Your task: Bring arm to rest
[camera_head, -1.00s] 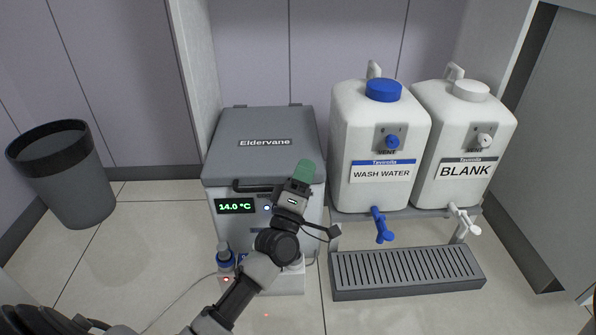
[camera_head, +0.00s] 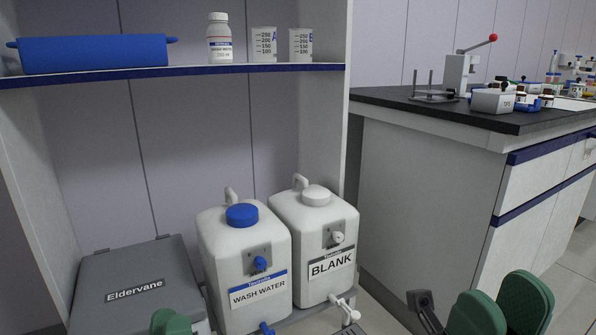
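My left gripper (camera_head: 171,322) shows only as a green fingertip at the bottom edge, in front of the grey Eldervane box (camera_head: 136,285). The rest of it is cut off, so I cannot tell whether it is open or shut. My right gripper (camera_head: 502,308) is at the bottom right, in front of the side bench. Its two green fingertips stand apart with nothing seen between them.
The wash water canister (camera_head: 244,270) and BLANK canister (camera_head: 315,248) stand right of the box. A shelf (camera_head: 285,67) above holds a blue tray (camera_head: 95,53), a bottle (camera_head: 219,40) and two beakers. A black-topped bench (camera_head: 405,106) is at the right.

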